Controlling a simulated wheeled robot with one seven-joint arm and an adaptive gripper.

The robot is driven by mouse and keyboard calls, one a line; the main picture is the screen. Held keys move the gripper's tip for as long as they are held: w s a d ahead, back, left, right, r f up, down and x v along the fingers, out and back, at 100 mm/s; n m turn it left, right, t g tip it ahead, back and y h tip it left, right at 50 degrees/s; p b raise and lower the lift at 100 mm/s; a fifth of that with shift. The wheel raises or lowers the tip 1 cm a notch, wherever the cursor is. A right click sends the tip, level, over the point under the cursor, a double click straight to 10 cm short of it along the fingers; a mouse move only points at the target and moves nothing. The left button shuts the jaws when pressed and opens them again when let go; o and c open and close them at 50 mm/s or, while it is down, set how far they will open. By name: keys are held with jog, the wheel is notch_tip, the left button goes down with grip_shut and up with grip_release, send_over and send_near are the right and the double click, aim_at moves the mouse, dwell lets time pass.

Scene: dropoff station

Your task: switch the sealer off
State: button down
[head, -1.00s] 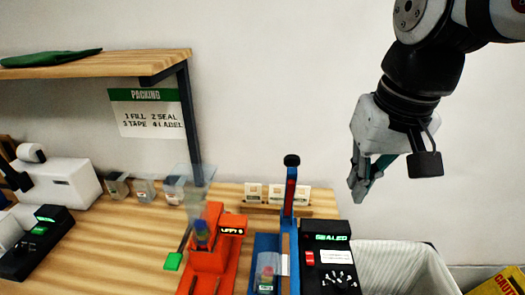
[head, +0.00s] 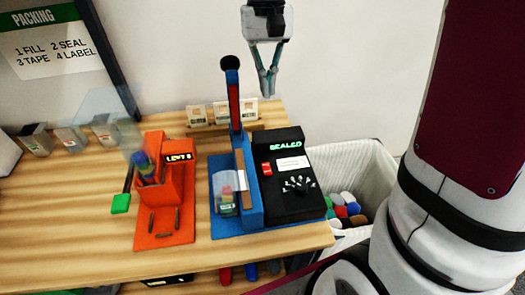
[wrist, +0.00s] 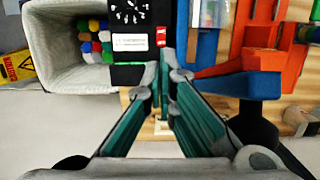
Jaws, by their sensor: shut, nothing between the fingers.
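The sealer is a blue press (head: 218,165) with a raised lever arm (head: 234,100) and a black control box (head: 295,205) on its right. The box's lit green display (head: 286,145) reads "SEALED". A red switch (head: 266,169) sits on the box's left side, and it also shows in the wrist view (wrist: 161,37). I cannot tell the switch's position. A small clear bag with colored contents (head: 228,201) is in the press. My gripper (head: 268,97) points down, shut and empty, above the back of the box. In the wrist view its fingertips (wrist: 168,62) appear near the switch.
An orange dispenser (head: 165,215) with a green-tipped lever stands left of the sealer. A rack of small cards (head: 222,113) is behind. A lined bin (head: 365,165) holding colored items is to the right. A yellow sign (wrist: 18,66) lies beyond it.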

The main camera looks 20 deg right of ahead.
aim_at(270, 174)
jog(key=s+f, duration=0.1)
jog(key=f, duration=0.6)
jog(key=s+f, duration=0.1)
jog(key=f, duration=0.6)
jog(key=s+f, duration=0.1)
jog(key=f, duration=0.6)
jog(key=shift+s+a+f+p, duration=0.1)
jog(key=shift+s+a+p, duration=0.25)
